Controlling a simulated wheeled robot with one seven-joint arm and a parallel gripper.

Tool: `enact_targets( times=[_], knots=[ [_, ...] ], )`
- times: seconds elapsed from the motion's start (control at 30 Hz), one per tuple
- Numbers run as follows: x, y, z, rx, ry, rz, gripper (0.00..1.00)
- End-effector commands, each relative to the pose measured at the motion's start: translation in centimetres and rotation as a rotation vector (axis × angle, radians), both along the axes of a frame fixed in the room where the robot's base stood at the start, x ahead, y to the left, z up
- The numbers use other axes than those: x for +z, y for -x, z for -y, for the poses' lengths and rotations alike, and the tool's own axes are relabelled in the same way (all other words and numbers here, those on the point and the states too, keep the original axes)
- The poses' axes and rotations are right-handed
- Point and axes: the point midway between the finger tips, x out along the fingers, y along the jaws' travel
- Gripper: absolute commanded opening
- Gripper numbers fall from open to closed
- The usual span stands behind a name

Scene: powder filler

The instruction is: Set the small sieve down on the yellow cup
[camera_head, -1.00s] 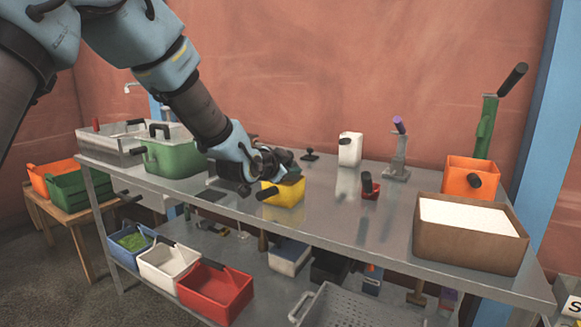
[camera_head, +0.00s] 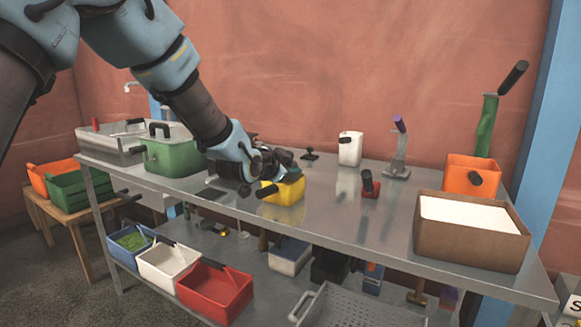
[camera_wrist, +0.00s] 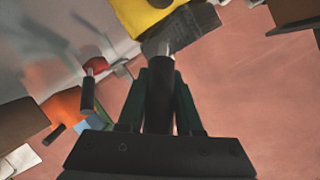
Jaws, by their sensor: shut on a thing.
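The yellow cup (camera_head: 284,192) stands on the metal table, with a black handle toward the front left. My gripper (camera_head: 284,170) is just above and behind it. In the wrist view my gripper (camera_wrist: 160,85) is shut on the dark handle of the small sieve (camera_wrist: 190,28). The sieve's grey body lies against the yellow cup (camera_wrist: 140,12) in that view. I cannot tell whether it rests on the rim or hangs just above it. In the head view the gripper hides most of the sieve.
A green pot (camera_head: 172,158) stands left on the table (camera_head: 330,215). A red stamp-like block (camera_head: 370,190), a white container (camera_head: 350,149), an orange container (camera_head: 473,174) and a brown box of white powder (camera_head: 470,245) stand to the right. The tabletop just right of the cup is clear.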

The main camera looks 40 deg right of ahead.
Motion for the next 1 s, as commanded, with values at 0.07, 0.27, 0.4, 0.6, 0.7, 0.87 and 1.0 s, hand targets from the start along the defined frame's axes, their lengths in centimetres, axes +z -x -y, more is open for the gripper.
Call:
enact_targets(
  times=[0.07, 0.27, 0.4, 0.6, 0.7, 0.87, 1.0],
  knots=[
    [0.1, 0.0, 0.0, 0.0, 0.001, 0.0, 0.0],
    [0.1, 0.0, 0.0, 0.0, 0.001, 0.0, 0.53],
    [0.0, 0.0, 0.0, 0.0, 0.0, 0.0, 0.69],
    [-0.1, 0.0, 0.0, 0.0, -0.001, 0.0, 0.69],
    [0.0, 0.1, -0.2, 0.0, -0.001, 0.0, 0.69],
    [0.5, 0.5, -1.7, 0.0, 0.0, 0.001, 0.69],
    [1.2, 1.3, -4.0, 0.001, 0.002, 0.002, 0.69]
  ],
)
